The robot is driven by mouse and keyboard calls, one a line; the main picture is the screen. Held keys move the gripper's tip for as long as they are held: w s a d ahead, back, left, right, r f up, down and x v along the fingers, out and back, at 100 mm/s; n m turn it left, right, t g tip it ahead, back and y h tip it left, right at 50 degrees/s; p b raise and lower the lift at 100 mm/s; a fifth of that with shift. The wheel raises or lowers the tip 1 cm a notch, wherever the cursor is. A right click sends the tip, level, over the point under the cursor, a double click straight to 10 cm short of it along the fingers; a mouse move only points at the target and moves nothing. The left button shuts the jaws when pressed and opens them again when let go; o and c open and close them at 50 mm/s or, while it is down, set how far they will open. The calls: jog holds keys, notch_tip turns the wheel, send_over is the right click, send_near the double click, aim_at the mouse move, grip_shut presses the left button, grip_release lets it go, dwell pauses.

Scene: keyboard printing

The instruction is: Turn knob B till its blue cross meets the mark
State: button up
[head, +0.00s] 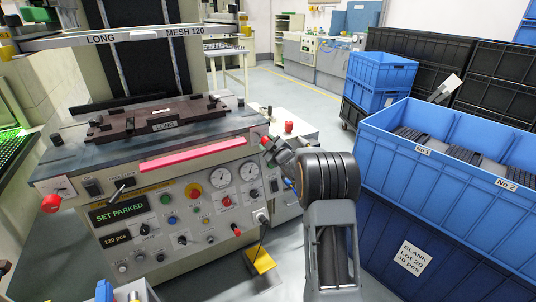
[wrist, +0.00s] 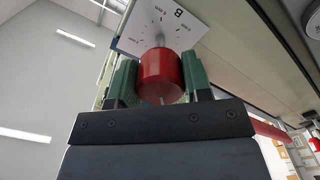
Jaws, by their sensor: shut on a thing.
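Knob B (wrist: 160,76) is a red cylinder in the wrist view. It stands on a shaft in front of a white plate (wrist: 150,28) lettered B, with short tick marks and small print around the shaft. My gripper (wrist: 159,82) has its green fingers on both sides of the knob and is shut on it. In the head view my gripper (head: 276,152) is at the right front corner of the printing machine, with a bit of red at its tip. No blue cross shows on the visible side of the knob. I cannot tell where it sits relative to the mark.
The machine's front panel (head: 160,236) carries gauges, switches and a display reading SET PARKED. Another red knob (head: 51,203) is at its left corner. Blue crates (head: 450,150) stand close on the right of my arm. Open floor (head: 290,85) lies behind.

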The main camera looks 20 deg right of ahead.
jog(key=n+b, duration=0.1)
jog(key=b, duration=0.1)
jog(key=n+b, duration=0.2)
jog(key=shift+f, duration=0.3)
jog(key=n+b, duration=0.3)
jog(key=shift+r, duration=0.2)
jog(key=shift+r+n, duration=0.1)
jog(key=shift+n, duration=0.3)
jog(key=o, duration=0.9)
jog(key=shift+s, duration=0.1)
jog(key=s, duration=0.4)
jog(key=s+d+p, duration=0.1)
jog(key=s, duration=0.8)
jog(key=shift+s+d, duration=0.25)
